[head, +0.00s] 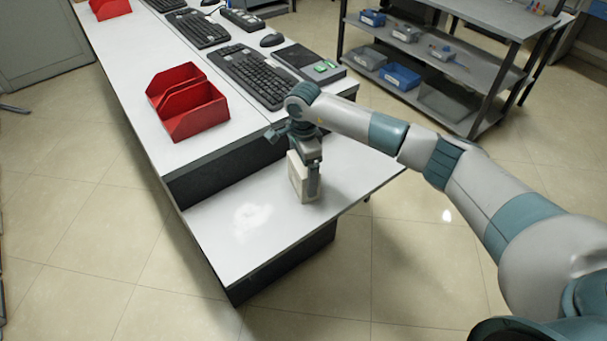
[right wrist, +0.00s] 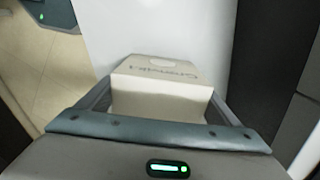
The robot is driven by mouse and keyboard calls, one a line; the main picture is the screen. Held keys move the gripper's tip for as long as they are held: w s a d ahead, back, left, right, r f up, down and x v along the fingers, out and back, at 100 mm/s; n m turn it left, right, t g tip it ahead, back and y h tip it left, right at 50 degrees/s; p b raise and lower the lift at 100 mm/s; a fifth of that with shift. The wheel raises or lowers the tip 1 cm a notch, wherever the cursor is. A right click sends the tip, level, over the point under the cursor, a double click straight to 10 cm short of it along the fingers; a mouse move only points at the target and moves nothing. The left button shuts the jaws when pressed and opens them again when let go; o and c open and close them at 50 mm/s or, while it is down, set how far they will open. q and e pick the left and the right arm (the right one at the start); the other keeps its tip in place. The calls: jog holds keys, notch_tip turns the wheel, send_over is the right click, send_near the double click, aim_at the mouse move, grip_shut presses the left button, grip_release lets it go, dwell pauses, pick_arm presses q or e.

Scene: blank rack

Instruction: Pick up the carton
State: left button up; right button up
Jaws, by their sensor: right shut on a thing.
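The carton (head: 298,178) is a small off-white box on or just above the lower white table (head: 225,222) in the head view; I cannot tell whether its base touches the surface. My right gripper (head: 308,180) comes down on it from above, with a finger along its right side. In the right wrist view the carton (right wrist: 160,85) fills the space between the fingers of my right gripper (right wrist: 158,100), and printed lettering shows on one face. The right gripper is shut on the carton. My left gripper is in neither view.
A red bin (head: 188,108) stands on the raised white desk to the left. A black keyboard (head: 253,75) and a flat dark device (head: 308,62) lie behind the arm. A grey shelf rack (head: 470,60) with small bins stands at the back right. The lower table's front left is clear.

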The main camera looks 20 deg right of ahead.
jog(key=shift+r, duration=0.1)
jog(key=shift+r+b, duration=0.5)
jog(key=shift+b, duration=0.05)
jog(key=r, duration=0.1)
jog(key=r+b, duration=0.2)
jog(key=shift+s+d, duration=0.25)
jog(key=shift+d, duration=0.05)
jog(key=s+d+r+b, duration=0.4)
jog(key=s+d+r, duration=0.2)
jog(key=s, duration=0.3)
jog(key=shift+r, duration=0.45)
jog(key=shift+s+f, duration=0.1)
